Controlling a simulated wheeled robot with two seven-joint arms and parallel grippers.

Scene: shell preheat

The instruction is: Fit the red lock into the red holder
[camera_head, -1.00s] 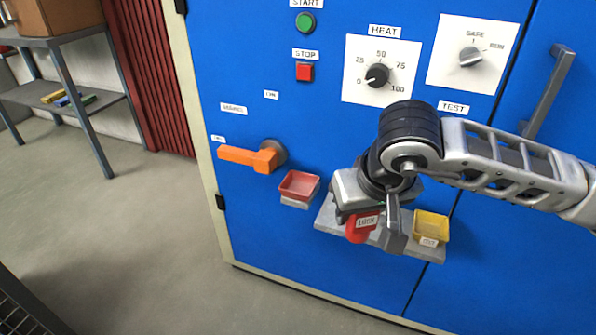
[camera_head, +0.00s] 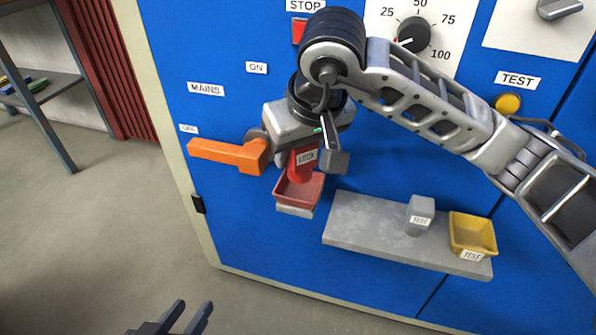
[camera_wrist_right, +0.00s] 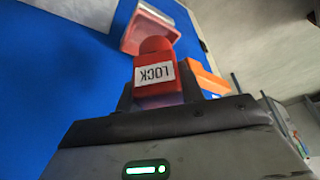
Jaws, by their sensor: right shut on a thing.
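The red lock (camera_head: 303,163), with a white LOCK label, is held in my right gripper (camera_head: 310,158) against the blue cabinet front. The right gripper is shut on it. In the head view the lock overlaps the upper part of the red holder (camera_head: 302,190), a small open tray on the cabinet. In the right wrist view the lock (camera_wrist_right: 155,72) points at the holder (camera_wrist_right: 152,24), and its rounded end overlaps the holder's near edge. I cannot tell whether they touch. My left gripper (camera_head: 178,318) is open and empty at the bottom edge of the head view.
An orange mains handle (camera_head: 228,153) sticks out just left of the holder. Dials and buttons sit above.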

